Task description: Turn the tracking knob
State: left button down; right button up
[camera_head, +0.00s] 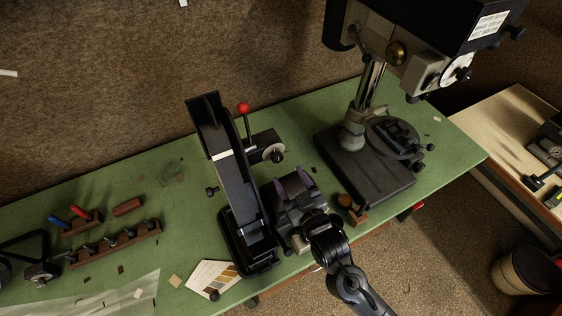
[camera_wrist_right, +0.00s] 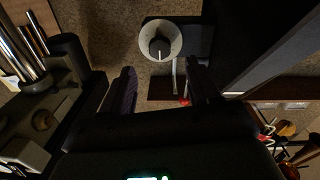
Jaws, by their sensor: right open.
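The belt sander (camera_head: 225,165) stands on the green bench with its long dark belt arm tilted up. On its right side is a pale round disc with a black knob at its centre (camera_head: 275,154); I take this as the tracking knob. In the right wrist view the black knob (camera_wrist_right: 160,47) and pale disc (camera_wrist_right: 146,40) lie ahead of the fingertips, apart from them. My right gripper (camera_head: 292,186) is open and empty, with purple finger pads, just in front of the disc in the head view. It also shows in the wrist view (camera_wrist_right: 162,82). My left gripper is not in view.
A red-ball lever (camera_head: 243,108) rises behind the disc. A drill press (camera_head: 365,165) stands to the right. A wooden tool rack (camera_head: 115,245), screwdrivers (camera_head: 68,216) and a sample card (camera_head: 213,279) lie left of the sander. The bench behind the sander is mostly clear.

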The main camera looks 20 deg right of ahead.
aim_at(278, 160)
jog(key=shift+w+a+p, duration=0.2)
jog(key=shift+w+p, duration=0.3)
jog(key=shift+w, duration=2.55)
jog(key=c, duration=1)
jog(key=shift+r+n+p, duration=0.1)
jog(key=shift+n+p, duration=0.95)
jog(key=shift+n, duration=0.45)
jog(key=shift+c, duration=0.2)
jog(key=shift+n+p, duration=0.55)
jog(key=shift+n, duration=0.45)
jog(key=shift+n+p, duration=0.35)
jog(key=shift+n, duration=0.35)
jog(key=o, duration=1)
